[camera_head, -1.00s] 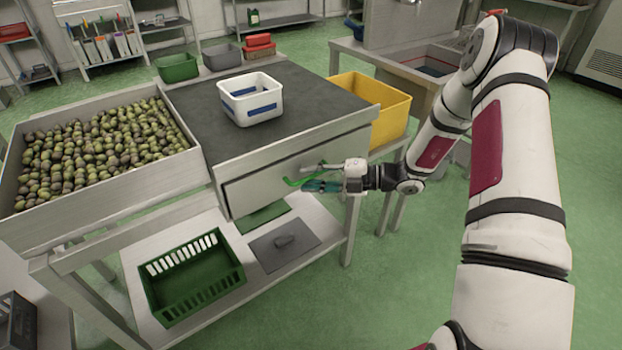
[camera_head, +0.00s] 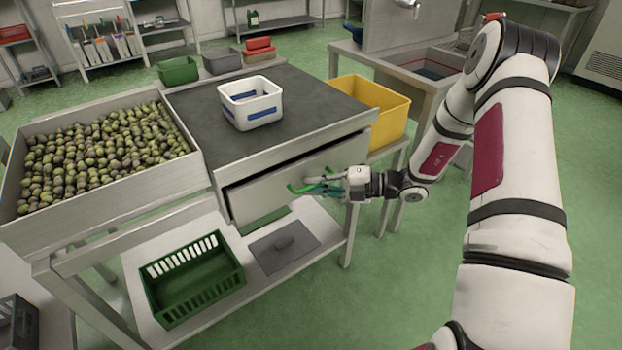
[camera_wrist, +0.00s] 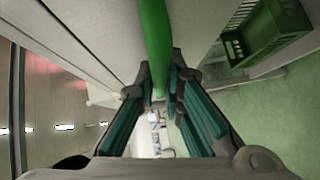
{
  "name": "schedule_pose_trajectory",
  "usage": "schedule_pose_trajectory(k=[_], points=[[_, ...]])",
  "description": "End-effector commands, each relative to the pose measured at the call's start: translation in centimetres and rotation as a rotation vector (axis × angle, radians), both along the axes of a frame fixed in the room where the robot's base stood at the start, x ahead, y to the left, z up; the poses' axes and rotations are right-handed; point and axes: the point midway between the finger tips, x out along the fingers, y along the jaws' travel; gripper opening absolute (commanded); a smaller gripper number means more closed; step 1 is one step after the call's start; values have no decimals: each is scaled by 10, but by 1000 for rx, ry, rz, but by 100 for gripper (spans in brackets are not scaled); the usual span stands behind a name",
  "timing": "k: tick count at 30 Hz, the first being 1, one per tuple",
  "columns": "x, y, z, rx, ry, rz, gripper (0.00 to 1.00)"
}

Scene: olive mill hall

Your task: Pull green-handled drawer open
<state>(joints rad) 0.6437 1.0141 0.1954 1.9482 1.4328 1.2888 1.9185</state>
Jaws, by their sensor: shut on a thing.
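The drawer (camera_head: 262,194) sits under the dark worktop and stands slightly open, with a dark gap along its top edge. Its green handle (camera_head: 299,188) shows at the drawer's front, partly covered by my fingers. In the wrist view the green handle (camera_wrist: 155,40) runs down from the top between my fingers. My gripper (camera_head: 325,186) is at the drawer front, shut on the handle; its teal-padded fingers (camera_wrist: 160,100) lie on both sides of the bar in the wrist view.
A white bin (camera_head: 251,108) stands on the worktop, and a bin of olives (camera_head: 40,215) is at left. A yellow bin (camera_head: 392,125) stands behind the drawer's right end. Green floor in front is clear.

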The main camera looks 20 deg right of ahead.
Motion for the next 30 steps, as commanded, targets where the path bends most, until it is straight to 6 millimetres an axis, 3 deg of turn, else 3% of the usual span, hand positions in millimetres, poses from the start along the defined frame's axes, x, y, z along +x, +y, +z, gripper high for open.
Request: schedule_pose_trajectory(k=[21,30], points=[[-173,-57,3,4,5,-6,0],[-220,-72,1,1,2,-4,0]])
